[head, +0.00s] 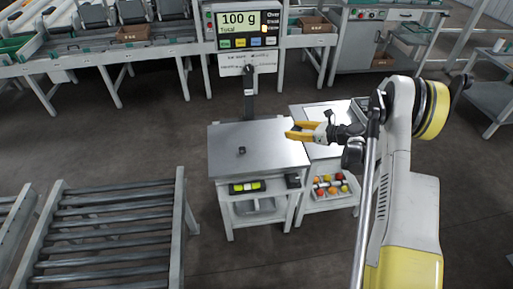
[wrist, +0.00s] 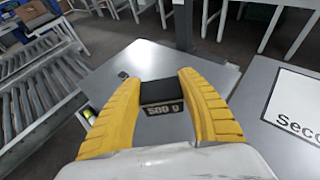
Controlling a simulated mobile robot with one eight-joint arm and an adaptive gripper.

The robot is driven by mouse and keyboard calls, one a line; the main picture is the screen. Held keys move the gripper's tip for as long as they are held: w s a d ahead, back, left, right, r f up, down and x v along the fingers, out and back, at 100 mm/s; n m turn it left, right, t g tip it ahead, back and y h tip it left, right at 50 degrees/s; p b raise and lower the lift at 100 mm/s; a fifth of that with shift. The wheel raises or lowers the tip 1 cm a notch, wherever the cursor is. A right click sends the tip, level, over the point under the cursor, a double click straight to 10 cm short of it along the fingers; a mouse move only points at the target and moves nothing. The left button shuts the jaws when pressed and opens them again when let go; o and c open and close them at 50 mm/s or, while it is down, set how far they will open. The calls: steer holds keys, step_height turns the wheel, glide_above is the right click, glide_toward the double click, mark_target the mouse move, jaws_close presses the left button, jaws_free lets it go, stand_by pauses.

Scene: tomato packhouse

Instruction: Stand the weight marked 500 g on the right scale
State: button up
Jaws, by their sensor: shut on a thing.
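My gripper (head: 292,131) has yellow fingers and is over the right part of a grey metal scale platform (head: 240,135). In the wrist view my gripper (wrist: 160,82) is shut on a dark block-shaped weight marked 500 g (wrist: 162,108), its label facing the camera. The weight appears held above the platform; the exact gap is hard to judge. A small dark weight (head: 242,151) stands on the platform, left of my gripper. The scale display (head: 245,24) on the post behind reads 100 g. I cannot tell whether this is the right scale.
A second bench with a white sheet (head: 323,149) adjoins on the right; the sheet's visible letters read "Seco" in the wrist view (wrist: 296,108). A tray of coloured fruit (head: 330,187) is on its lower shelf. A roller conveyor (head: 115,235) stands front left. Packing lines run behind.

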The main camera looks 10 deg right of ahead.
steer(key=b, duration=0.3)
glide_above(271, 147)
step_height(271, 147, down, 6)
steer(key=shift+a+r, duration=0.1)
steer(key=shift+r, duration=0.1)
step_height(271, 147, down, 4)
steer(key=shift+f+b, duration=0.1)
steer(key=shift+b, duration=1.05)
steer(key=o, duration=1.4)
steer(key=shift+c, duration=0.2)
